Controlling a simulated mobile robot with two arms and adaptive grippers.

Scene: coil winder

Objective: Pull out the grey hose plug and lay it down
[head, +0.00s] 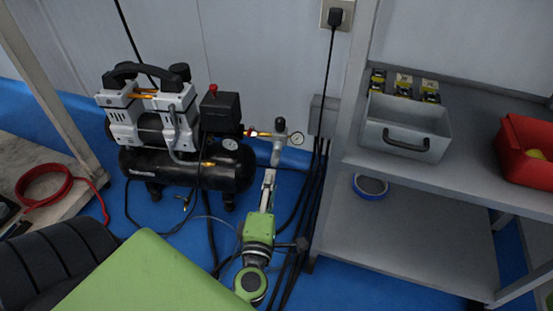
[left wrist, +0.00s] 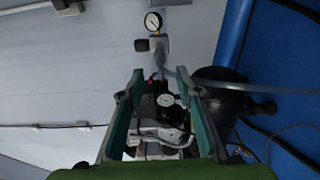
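The grey hose plug (head: 275,158) appears to be the narrow grey piece on the underside of the fitting with a round gauge (head: 297,139). It also shows in the left wrist view as a grey piece (left wrist: 159,60) below the gauge fitting. My left gripper (head: 269,174) points up at it from just below. In the left wrist view the two teal-padded fingers of this gripper (left wrist: 160,74) stand apart with the plug's lower end seen between or just beyond their tips. I cannot tell whether they touch it. My right gripper is not in view.
A black air compressor (head: 185,165) stands left of my left gripper. Black cables (head: 318,190) run down the wall to the right. A grey shelf (head: 400,205) holds a grey bin (head: 405,128) and a red bin (head: 528,150). A red hose coil (head: 44,183) lies at far left.

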